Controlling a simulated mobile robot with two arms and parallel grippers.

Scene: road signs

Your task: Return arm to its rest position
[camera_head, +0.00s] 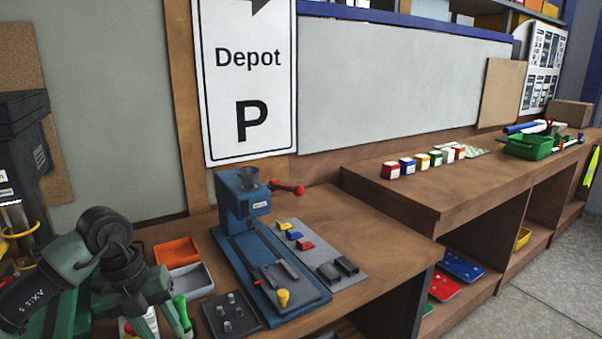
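My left arm comes in at the lower left, dark green and grey with "AXIS 5" lettering. Its gripper (160,322) points down over the left end of the near workbench (370,240). Its two green fingers stand apart, so it looks open; the tips are close to the bottom edge of the picture. I see nothing held between them. My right arm and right gripper are not in view.
A blue press (242,200) stands right of the gripper. Orange (177,252) and grey (192,279) trays and a dark pegged plate (230,314) lie close by. A dark machine (22,150) stands at left. Colored blocks (422,161) and a green basket (528,146) sit on the farther bench.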

